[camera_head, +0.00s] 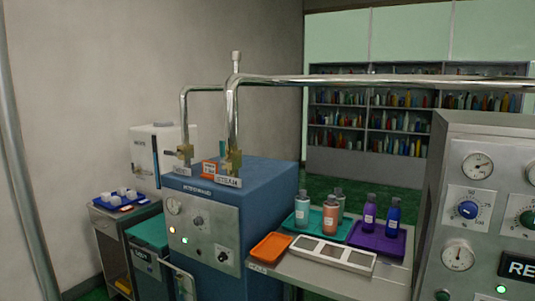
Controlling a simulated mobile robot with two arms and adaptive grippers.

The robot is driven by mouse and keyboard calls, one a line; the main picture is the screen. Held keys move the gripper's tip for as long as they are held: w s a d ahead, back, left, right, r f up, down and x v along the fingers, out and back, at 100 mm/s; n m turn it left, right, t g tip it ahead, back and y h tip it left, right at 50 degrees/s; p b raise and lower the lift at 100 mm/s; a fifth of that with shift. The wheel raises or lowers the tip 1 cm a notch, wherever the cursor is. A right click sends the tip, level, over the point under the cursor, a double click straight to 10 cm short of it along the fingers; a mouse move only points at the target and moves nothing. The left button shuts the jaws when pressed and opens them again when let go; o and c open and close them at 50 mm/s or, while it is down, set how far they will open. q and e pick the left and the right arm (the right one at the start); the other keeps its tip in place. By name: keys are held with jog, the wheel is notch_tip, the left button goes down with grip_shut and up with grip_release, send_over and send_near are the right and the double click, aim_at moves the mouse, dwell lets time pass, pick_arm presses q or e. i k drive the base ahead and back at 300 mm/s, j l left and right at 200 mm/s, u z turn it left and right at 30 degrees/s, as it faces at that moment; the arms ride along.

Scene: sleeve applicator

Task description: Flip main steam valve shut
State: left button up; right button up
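A blue boiler-like cabinet (262,188) stands left of centre, with a grey front panel. On its top, a brass valve (234,162) sits at the foot of a thick silver pipe (232,112). A small label plate (228,182) below it seems to read STEAM. A second brass valve (185,153) sits to its left under a thinner pipe. I cannot make out the handle positions at this size. An orange tag (209,170) stands between the valves. Neither of my grippers is in view.
A side table (335,279) at the right holds an orange tray (270,247), a teal tray (325,233) and a purple tray (377,243) with bottles. A grey control panel (490,150) fills the right edge. A teal bin (147,242) stands at the left.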

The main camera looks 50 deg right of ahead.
aim_at(223, 162)
jog(key=z, duration=1.2)
